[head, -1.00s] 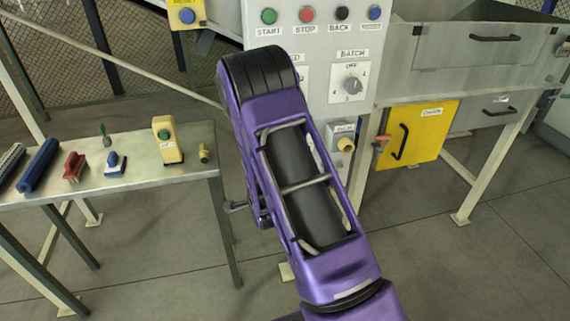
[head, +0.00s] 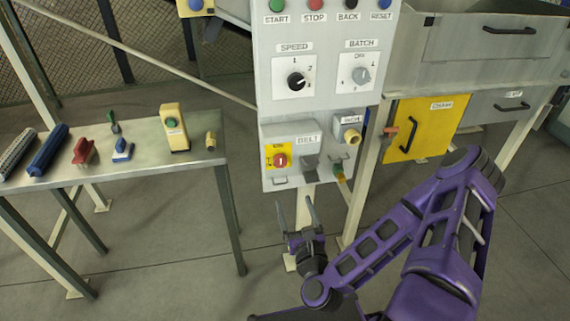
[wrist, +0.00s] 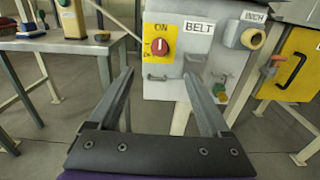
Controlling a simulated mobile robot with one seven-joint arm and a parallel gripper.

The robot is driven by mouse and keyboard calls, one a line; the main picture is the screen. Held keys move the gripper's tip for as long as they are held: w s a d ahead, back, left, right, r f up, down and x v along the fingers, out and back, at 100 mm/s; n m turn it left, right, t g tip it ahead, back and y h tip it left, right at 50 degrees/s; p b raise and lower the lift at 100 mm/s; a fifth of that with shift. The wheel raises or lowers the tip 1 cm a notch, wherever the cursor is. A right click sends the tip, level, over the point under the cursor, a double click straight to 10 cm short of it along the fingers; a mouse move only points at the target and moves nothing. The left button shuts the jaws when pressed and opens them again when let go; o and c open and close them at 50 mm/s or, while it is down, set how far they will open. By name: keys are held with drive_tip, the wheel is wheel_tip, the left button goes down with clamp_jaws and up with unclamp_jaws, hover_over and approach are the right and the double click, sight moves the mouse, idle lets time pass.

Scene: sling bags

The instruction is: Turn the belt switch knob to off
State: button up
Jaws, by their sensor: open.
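The belt switch knob (head: 280,160) is a red round knob on a yellow plate at the lower left of the grey control panel, beside a BELT label (head: 307,139). In the wrist view the red knob (wrist: 160,47) shows a white mark standing about upright, below the word ON. Any OFF marking is too small to read. My gripper (head: 296,204) is open and empty, below the knob in the head view. In the wrist view its two fingers (wrist: 158,82) point toward the panel, with the knob above and between them, apart from both.
A steel table (head: 208,146) at left holds rollers, brushes and a yellow button box (head: 174,127). An INCH fitting (head: 350,134) sticks out right of the knob. A yellow door (head: 425,128) stands farther right. The floor before the panel is clear.

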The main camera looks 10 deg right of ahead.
sight(281, 163)
drive_tip(key=w, duration=1.7)
drive_tip(key=shift+w+p, duration=0.15)
drive_tip(key=shift+p, duration=0.15)
clamp_jaws()
